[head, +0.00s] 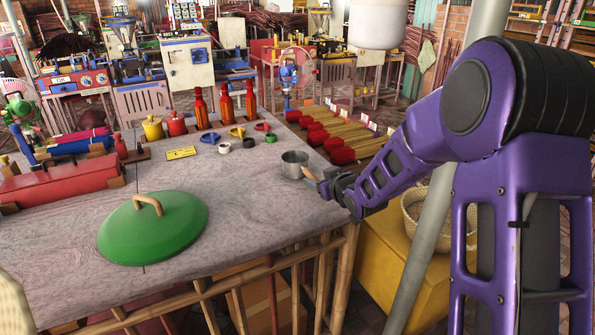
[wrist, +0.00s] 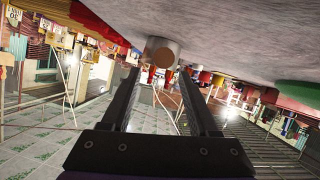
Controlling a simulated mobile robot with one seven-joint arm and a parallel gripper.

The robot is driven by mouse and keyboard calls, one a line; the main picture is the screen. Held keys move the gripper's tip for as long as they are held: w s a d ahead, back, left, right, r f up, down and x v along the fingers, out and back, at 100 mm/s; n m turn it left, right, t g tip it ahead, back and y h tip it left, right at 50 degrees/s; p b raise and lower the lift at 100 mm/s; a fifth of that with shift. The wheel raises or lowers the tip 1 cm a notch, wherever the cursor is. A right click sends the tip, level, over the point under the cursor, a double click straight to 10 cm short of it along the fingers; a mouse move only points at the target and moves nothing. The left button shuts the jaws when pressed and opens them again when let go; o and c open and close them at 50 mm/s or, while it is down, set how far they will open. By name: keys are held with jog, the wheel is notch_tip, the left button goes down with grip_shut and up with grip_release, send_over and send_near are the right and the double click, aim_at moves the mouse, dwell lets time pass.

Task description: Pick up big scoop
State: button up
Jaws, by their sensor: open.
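The big scoop (head: 294,164) is a grey metal cup with a short wooden handle that points toward my gripper. It rests on the grey table near its right edge. My gripper (head: 326,187) is at the table's right edge, at the handle's end, and its fingers are partly hidden in the head view. In the wrist view my gripper (wrist: 160,76) is open and empty, its two dark fingers apart. The scoop (wrist: 160,46) shows there beyond the fingertips, roughly centred between them, with the round handle end facing the camera. I cannot tell the exact gap between handle and fingers.
The grey table (head: 240,215) has clear room around the scoop. A green lid (head: 150,232) lies front left. Small cups (head: 224,147) and red bottles (head: 225,102) stand behind. Bundles of incense sticks (head: 345,140) lie right of the scoop. A woven basket (head: 425,215) is below my arm.

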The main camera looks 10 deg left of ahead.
aim_at(311, 173)
jog(key=x, duration=0.8)
jog(key=shift+a+b, duration=0.1)
jog(key=shift+b, duration=0.2)
grip_shut()
jog(key=shift+r, duration=0.1)
